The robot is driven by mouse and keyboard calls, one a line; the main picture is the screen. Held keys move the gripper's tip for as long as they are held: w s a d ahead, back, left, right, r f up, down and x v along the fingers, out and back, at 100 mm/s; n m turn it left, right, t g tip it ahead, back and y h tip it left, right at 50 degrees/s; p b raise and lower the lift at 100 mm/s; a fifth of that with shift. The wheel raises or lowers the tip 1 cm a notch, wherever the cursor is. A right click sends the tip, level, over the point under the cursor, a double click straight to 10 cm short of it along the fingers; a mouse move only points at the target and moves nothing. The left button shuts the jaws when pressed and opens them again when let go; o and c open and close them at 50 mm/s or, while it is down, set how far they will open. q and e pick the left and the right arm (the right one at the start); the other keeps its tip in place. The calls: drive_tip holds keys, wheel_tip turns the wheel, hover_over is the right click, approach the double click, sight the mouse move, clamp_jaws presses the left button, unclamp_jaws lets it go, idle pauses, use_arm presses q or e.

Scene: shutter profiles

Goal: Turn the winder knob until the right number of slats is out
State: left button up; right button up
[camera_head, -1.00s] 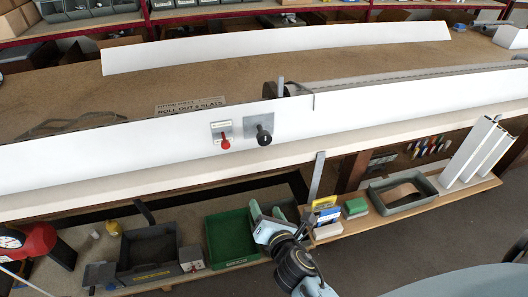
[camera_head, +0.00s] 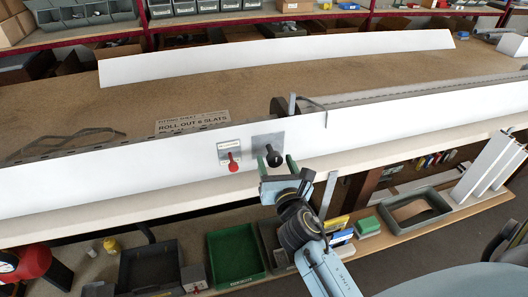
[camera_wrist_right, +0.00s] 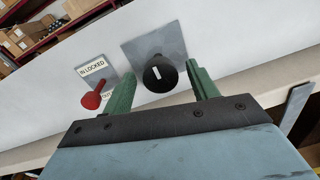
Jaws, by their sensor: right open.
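The black winder knob (camera_head: 274,158) sits on a grey plate (camera_head: 262,142) on the front of the long white profile (camera_head: 130,158). In the right wrist view the knob (camera_wrist_right: 160,76) has a white mark on its face. My right gripper (camera_head: 277,166) is open, with its green fingers (camera_wrist_right: 162,84) to either side of the knob and a little short of it or around its front; contact cannot be told. A red lever (camera_head: 233,166) hangs below a locked label left of the knob. A sign (camera_head: 192,121) behind reads "ROLL OUT 6 SLATS". My left gripper is not in view.
A long white strip (camera_head: 280,56) stands at the back of the bench. A green bin (camera_head: 235,255), a dark bin (camera_head: 150,268) and a grey tray (camera_head: 416,208) are on the lower shelf. White profiles (camera_head: 492,163) lean at the right.

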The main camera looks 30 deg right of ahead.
drive_tip(key=shift+x, duration=0.9)
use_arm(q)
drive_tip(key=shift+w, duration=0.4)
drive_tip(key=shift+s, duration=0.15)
use_arm(e)
drive_tip(key=shift+c, duration=0.2)
drive_tip(key=c, duration=0.9)
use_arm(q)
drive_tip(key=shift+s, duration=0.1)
use_arm(e)
drive_tip(key=shift+c, duration=0.2)
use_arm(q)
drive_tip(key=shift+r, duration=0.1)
use_arm(e)
drive_tip(key=shift+m, duration=0.3)
